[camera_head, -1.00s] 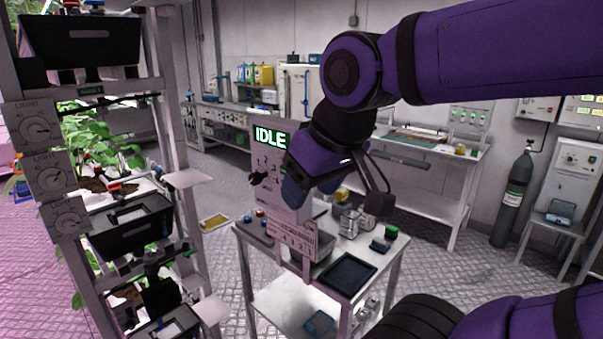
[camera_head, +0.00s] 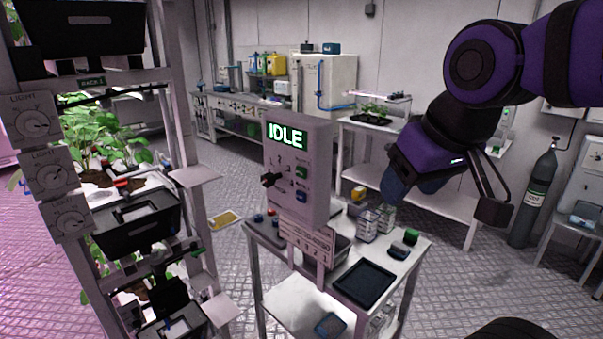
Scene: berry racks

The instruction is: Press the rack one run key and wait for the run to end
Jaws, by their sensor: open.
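A grey control box (camera_head: 297,150) stands on a post by the small white cart. Its lit green display (camera_head: 286,136) reads IDLE. Below are a black dial (camera_head: 271,180) with numbers around it, a green key (camera_head: 302,172) and a blue key (camera_head: 301,192); their lettering is too small to read. The RACK 1 label (camera_head: 92,80) is on the plant rack at left. My gripper (camera_head: 442,203) is open and empty, to the right of the box and apart from it, with nothing touching the keys.
The cart (camera_head: 400,262) carries a dark tray (camera_head: 364,282), clear boxes and small colored items below my gripper. The plant rack (camera_head: 165,100) with light dials and black bins stands at left. A gas cylinder (camera_head: 536,195) stands at right.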

